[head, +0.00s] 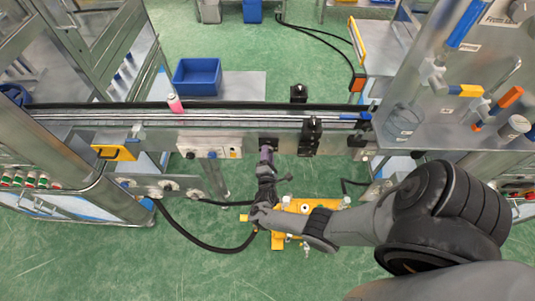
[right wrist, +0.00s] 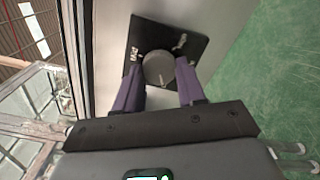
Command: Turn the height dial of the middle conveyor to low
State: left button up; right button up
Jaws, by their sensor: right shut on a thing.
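The height dial is a round dark grey knob on a black square plate, seen close in the right wrist view (right wrist: 158,70). The plate (right wrist: 190,48) has small white markings on either side of the knob, too blurred to read. My right gripper (right wrist: 160,82) is shut on the dial, with a purple finger on each side of it. In the head view my right gripper (head: 266,152) reaches the front of the middle conveyor (head: 215,122), and the gripper hides most of the dial there. My left gripper is not in view.
A pink and white can (head: 175,104) stands on the conveyor's left part. A blue bin (head: 197,77) is behind it. A control box (head: 209,148) is left of the dial. A yellow device (head: 310,207) and black hoses lie below the conveyor. Steel machines flank both sides.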

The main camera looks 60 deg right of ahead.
jog(key=shift+n, duration=0.3)
jog(key=o, duration=1.1)
jog(key=shift+c, duration=0.2)
jog(key=shift+a, duration=0.15)
jog(key=p+v, duration=0.1)
jog(key=v, duration=0.9)
jog(key=shift+s+a, duration=0.2)
jog(key=shift+a, duration=0.05)
jog(key=shift+s+f, duration=0.1)
